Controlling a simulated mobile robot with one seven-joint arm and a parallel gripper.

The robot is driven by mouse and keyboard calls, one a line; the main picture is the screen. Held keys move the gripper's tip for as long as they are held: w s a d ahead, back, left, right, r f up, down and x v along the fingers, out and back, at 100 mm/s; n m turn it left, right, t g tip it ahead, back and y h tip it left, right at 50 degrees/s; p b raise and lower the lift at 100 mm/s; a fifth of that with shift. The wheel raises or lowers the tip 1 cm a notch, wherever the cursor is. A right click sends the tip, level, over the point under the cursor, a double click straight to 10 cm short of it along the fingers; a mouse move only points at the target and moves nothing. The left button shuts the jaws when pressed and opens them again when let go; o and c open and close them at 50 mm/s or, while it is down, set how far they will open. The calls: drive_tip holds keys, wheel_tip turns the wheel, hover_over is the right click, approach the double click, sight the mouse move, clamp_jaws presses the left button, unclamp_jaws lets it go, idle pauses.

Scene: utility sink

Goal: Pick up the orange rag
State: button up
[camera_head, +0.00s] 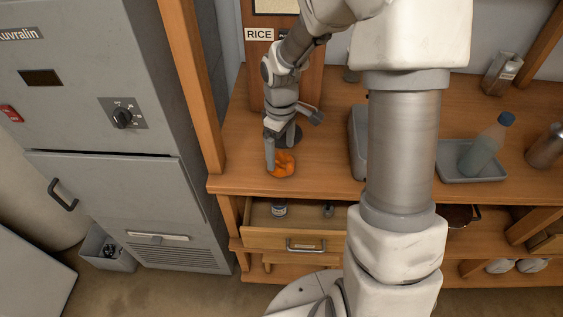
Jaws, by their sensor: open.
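The orange rag (283,165) lies crumpled on the wooden counter (322,178), close to its front edge and left of centre. My gripper (278,160) points down at the rag, with its fingers apart. One finger stands at the rag's left side and the other is behind it, near a dark round thing. I cannot tell whether the fingers touch the rag. Part of the rag's back is hidden by the gripper.
A grey tray (478,176) with a blue-capped bottle (486,145) stands to the right. A grey bin edge (357,140) shows behind my arm. An open drawer (296,238) holding a small jar (280,210) juts out below. A grey cabinet (110,90) stands left.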

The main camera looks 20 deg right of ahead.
sight(282, 163)
drive_tip(key=f, duration=0.4)
drive_tip(key=shift+w+d+f, duration=0.1)
drive_tip(key=shift+d, duration=0.1)
drive_tip(key=shift+c, duration=0.3)
drive_tip(key=c, duration=1.3)
drive_tip(key=shift+o, duration=0.2)
wheel_tip(282, 163, up, 5)
drive_tip(key=shift+w+d+f, duration=0.1)
drive_tip(key=shift+d+f, duration=0.05)
drive_tip(key=shift+f, duration=0.05)
drive_tip(key=w+d+r, duration=0.2)
drive_tip(key=d+r, duration=0.4)
drive_tip(key=d, duration=0.5)
drive_tip(key=shift+r, duration=0.25)
drive_tip(key=shift+d, duration=0.1)
